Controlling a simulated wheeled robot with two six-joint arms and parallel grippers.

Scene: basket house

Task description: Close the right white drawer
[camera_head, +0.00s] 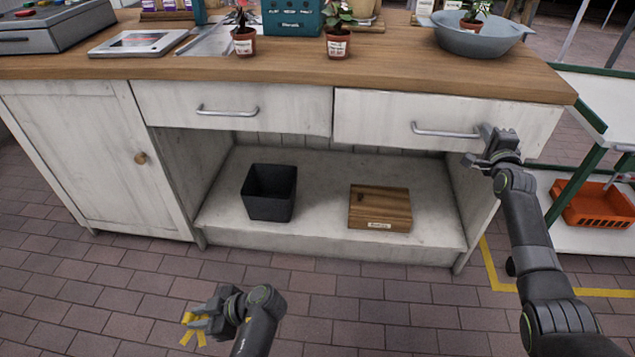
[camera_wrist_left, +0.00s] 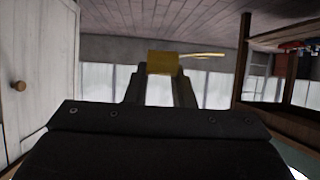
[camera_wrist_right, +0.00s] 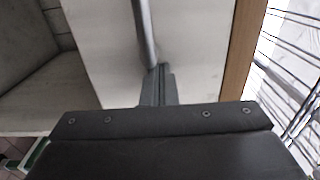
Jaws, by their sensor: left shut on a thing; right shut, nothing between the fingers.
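The right white drawer (camera_head: 375,112) is under the wooden countertop. My right gripper (camera_head: 484,158) is shut and empty at the handle's right end, close to the drawer front; contact is unclear. My left gripper (camera_head: 195,322) is low over the brick floor, away from the drawers, shut on a small yellow object (camera_head: 187,338), also visible in the left wrist view (camera_wrist_left: 162,63).
The left white drawer (camera_head: 170,105) looks closed. A black bin (camera_head: 268,195) and a wooden box (camera_head: 380,205) sit on the open shelf below. Potted plants and a grey bowl (camera_head: 475,40) stand on the countertop. A green-framed rack with an orange basket (camera_head: 595,207) is at right.

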